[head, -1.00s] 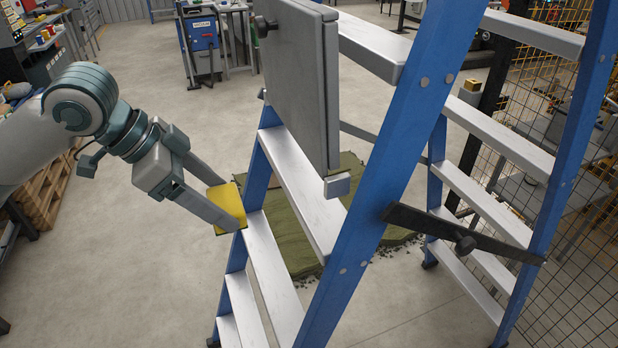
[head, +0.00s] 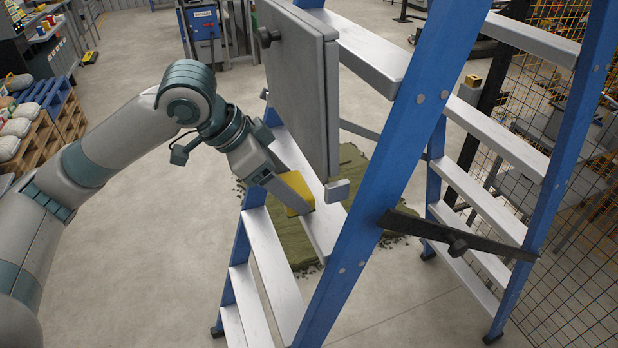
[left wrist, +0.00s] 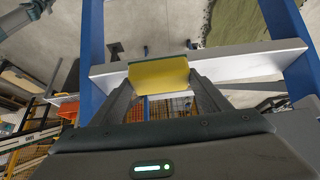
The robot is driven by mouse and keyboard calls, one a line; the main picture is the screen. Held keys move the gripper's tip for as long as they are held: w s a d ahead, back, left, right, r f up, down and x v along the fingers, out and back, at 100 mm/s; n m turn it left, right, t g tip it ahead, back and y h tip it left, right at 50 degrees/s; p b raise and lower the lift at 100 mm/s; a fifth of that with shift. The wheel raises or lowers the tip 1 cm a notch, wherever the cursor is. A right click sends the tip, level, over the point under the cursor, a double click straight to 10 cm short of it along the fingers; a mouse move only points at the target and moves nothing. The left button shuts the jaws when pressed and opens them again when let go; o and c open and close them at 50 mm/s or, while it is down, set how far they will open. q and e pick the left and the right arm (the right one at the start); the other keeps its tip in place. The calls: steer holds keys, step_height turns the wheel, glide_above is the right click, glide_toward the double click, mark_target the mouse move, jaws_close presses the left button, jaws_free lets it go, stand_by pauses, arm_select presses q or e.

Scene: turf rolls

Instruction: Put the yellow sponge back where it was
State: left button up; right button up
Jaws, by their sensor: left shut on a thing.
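The yellow sponge (head: 298,196) is held between the fingers of my left gripper (head: 294,192). In the head view it is at a white step (head: 322,226) of the blue stepladder (head: 352,262), below the grey panel. I cannot tell whether it touches the step. In the left wrist view the sponge (left wrist: 159,75) sits between both fingertips, with a dark green edge, in front of the pale step (left wrist: 240,60). My right gripper is in neither view.
A grey panel (head: 300,80) hangs on the ladder just above my left gripper. A dark bar (head: 450,235) crosses the ladder at right. Green turf (head: 295,240) lies on the floor behind. Pallets with sacks (head: 30,140) stand at left; the floor between is clear.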

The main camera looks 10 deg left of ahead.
arm_select(q)
steer(key=w+d+p, duration=0.1)
steer(key=w+d, duration=0.1)
steer(key=d, duration=0.1)
steer(key=shift+w+d+r+p, duration=0.1)
steer(key=shift+d+r+p, duration=0.15)
steer(key=shift+p, duration=0.1)
steer(key=shift+w+d+f+p, duration=0.1)
steer(key=shift+w+f+p, duration=0.05)
steer(key=shift+f+p, duration=0.15)
steer(key=shift+f, duration=0.15)
steer(key=shift+f, duration=0.2)
steer(key=o, duration=0.9)
